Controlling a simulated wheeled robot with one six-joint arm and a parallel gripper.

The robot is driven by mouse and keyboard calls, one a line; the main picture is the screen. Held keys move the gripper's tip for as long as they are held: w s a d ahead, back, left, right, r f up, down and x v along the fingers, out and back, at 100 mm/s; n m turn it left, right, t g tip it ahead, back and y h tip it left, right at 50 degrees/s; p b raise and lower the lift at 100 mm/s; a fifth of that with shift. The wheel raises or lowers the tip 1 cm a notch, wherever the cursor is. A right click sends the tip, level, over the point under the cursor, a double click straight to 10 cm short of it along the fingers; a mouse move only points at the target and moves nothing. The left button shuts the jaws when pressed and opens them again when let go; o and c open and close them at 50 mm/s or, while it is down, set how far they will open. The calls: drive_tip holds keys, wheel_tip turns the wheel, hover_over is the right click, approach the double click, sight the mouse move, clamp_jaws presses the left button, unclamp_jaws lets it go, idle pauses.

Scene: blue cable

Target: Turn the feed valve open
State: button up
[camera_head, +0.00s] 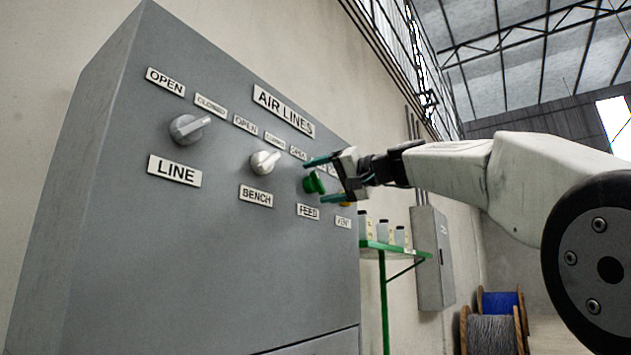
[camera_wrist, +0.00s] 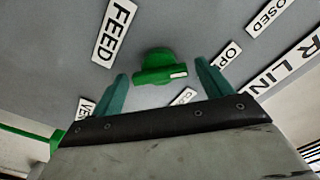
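The feed valve is a green knob (camera_head: 314,182) above the FEED label (camera_head: 308,211) on the grey AIR LINES panel (camera_head: 220,240). In the wrist view the green knob (camera_wrist: 158,66) lies ahead, between and beyond the fingertips, with a pale mark on its handle. My gripper (camera_head: 320,178) is open, with its teal fingers apart on either side of the knob in the head view. In the wrist view the fingers (camera_wrist: 165,78) look clear of it. The OPEN label for this valve (camera_head: 298,153) is partly visible; its CLOSED label is mostly hidden by my gripper.
A grey LINE knob (camera_head: 188,127) and a whitish BENCH knob (camera_head: 264,162) sit to the left on the panel. A yellow knob (camera_head: 345,204) above the VENT label is mostly hidden behind my gripper. A green shelf with bottles (camera_head: 385,246) stands to the right.

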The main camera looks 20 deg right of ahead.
drive_tip(key=v, duration=0.7)
drive_tip(key=shift+s+d, duration=0.25)
drive_tip(key=shift+s, duration=0.05)
idle(0.3)
wheel_tip(320, 180, down, 12)
drive_tip(key=w+d+m+g+h, duration=0.1)
drive_tip(key=d+m+g+h, duration=0.1)
drive_tip(key=h, duration=0.1)
drive_tip(key=s+a+f+g+h, duration=0.1)
drive_tip(key=s+f+g, duration=0.15)
drive_tip(key=f, duration=0.65)
drive_tip(key=s+a+f+g+h, duration=0.15)
drive_tip(key=s+f, duration=0.25)
drive_tip(key=f, duration=0.4)
drive_tip(key=s+a+f+n+g+h, duration=0.1)
drive_tip(key=s+f+g+h, duration=0.1)
drive_tip(key=s+f, duration=1.1)
drive_tip(key=s+a+f+n+g+h, duration=0.2)
drive_tip(key=s+f+g, duration=0.3)
drive_tip(key=s+f, duration=0.8)
drive_tip(key=shift+f+n+h, duration=0.3)
drive_tip(key=shift+f+h, duration=0.25)
drive_tip(key=shift+f, duration=0.15)
